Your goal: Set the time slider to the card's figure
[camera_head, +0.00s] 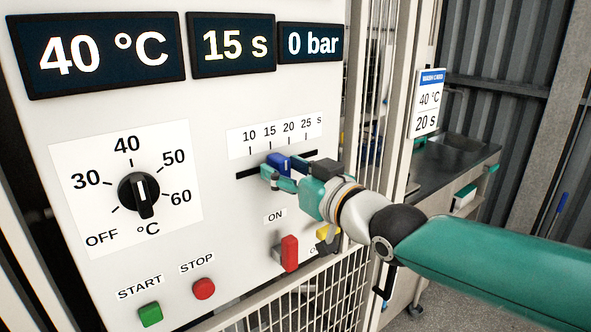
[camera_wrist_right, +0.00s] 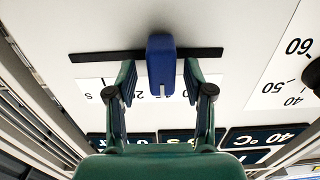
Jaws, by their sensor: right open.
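The blue time slider knob (camera_head: 277,162) sits in a black horizontal slot (camera_head: 248,173) below a 10 to 25 s scale (camera_head: 275,131). The time display (camera_head: 231,45) reads 15 s. The wash card (camera_head: 429,101) at the right reads 40 °C and 20 s. My right gripper (camera_head: 283,179) is open at the slider. In the right wrist view the knob (camera_wrist_right: 161,58) stands between the two spread fingers (camera_wrist_right: 159,80), with a gap on each side. The fingers partly hide the slot in the head view. My left gripper is not in view.
The temperature display (camera_head: 95,52) reads 40 °C and the pressure display (camera_head: 311,43) 0 bar. A black temperature dial (camera_head: 139,194) is left of the slider. A red lever (camera_head: 289,253) sits below my gripper. Green start (camera_head: 150,314) and red stop (camera_head: 204,288) buttons are lower left.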

